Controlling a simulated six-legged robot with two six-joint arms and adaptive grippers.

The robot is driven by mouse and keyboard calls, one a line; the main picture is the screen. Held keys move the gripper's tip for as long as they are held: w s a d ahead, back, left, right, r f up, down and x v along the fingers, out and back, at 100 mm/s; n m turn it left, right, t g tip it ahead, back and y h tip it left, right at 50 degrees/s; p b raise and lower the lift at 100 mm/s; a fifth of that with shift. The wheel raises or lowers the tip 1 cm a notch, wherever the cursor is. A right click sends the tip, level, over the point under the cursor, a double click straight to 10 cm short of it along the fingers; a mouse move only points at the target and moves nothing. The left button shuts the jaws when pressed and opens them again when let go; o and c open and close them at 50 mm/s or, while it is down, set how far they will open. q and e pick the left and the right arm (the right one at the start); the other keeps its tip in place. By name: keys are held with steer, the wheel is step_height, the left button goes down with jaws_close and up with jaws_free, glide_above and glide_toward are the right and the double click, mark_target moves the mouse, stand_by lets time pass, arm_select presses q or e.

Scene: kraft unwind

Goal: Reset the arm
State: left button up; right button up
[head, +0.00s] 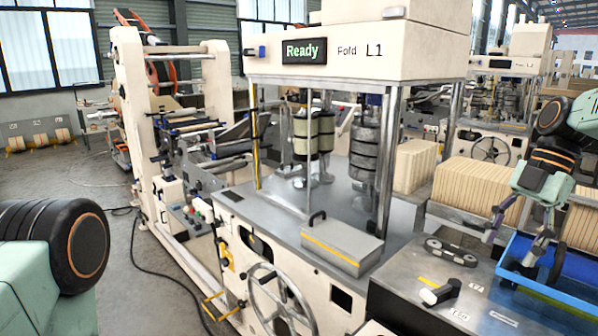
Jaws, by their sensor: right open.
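My right arm comes in from the right edge, with a pale green body and black joints. Its gripper (511,248) points down with its fingers spread apart and nothing between them. It hangs over the left part of a blue tray (570,296) at the right; how high above the tray it is I cannot tell. At the left edge only a green link and a black joint of my left arm show. My left gripper is out of view.
A machine with a "Ready" display (304,51) fills the middle. A grey box with a handle (342,247) and a handwheel (281,300) are at its front. A black-handled tool (440,292) lies left of the tray. Stacked kraft-coloured packs (477,188) stand behind.

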steer(key=s+a+f+m+h, duration=0.1)
steer(key=s+a+f+m, duration=0.2)
steer(key=f, duration=0.5)
steer(key=a+f+m, duration=0.3)
steer(key=a+f, duration=0.1)
steer(key=f, duration=0.5)
steer(key=s+a+f+m+h, duration=0.1)
steer(key=s+a+f+m, duration=0.2)
steer(key=f, duration=0.5)
steer(key=s+a+f+m+t+h, duration=0.15)
steer(key=s+f+m, duration=0.3)
steer(key=s, duration=0.45)
steer(key=s+a+f+m, duration=0.3)
steer(key=s+m, duration=0.2)
steer(key=s, duration=0.4)
steer(key=s+a+f+m+h, duration=0.15)
steer(key=s+f+m, duration=0.25)
steer(key=s, duration=0.5)
arm_select(q)
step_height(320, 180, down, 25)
steer(key=b, duration=2.5)
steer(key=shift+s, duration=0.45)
arm_select(e)
step_height(320, 180, down, 25)
steer(key=shift+w+a+y, duration=0.15)
steer(key=shift+a+y, duration=0.2)
steer(key=shift+y, duration=0.05)
